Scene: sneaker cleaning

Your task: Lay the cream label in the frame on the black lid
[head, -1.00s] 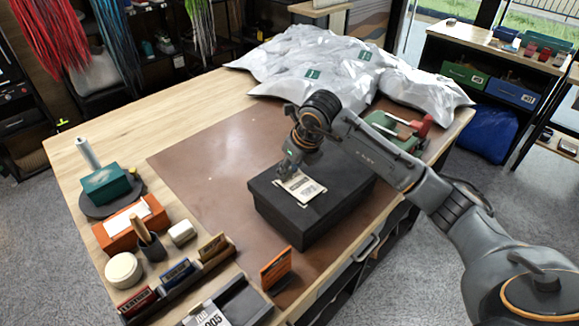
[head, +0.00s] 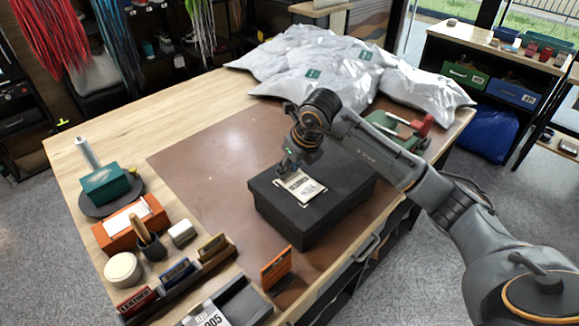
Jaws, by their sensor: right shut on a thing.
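The cream label (head: 303,187) with dark print is over the top of the black lid (head: 338,190) of a black box on the brown mat. My right gripper (head: 287,171) is shut on the label's far-left edge, just above the lid. The label looks nearly flat and very close to the lid; I cannot tell whether it touches. The frame on the lid is hard to make out around the label. My left gripper is not in view.
The brown mat (head: 205,165) is clear left of the box. Silver bags (head: 320,65) lie at the back. A green tool with a red handle (head: 395,130) stands behind the box. An orange card (head: 276,268) and a dark tray (head: 240,300) are in front.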

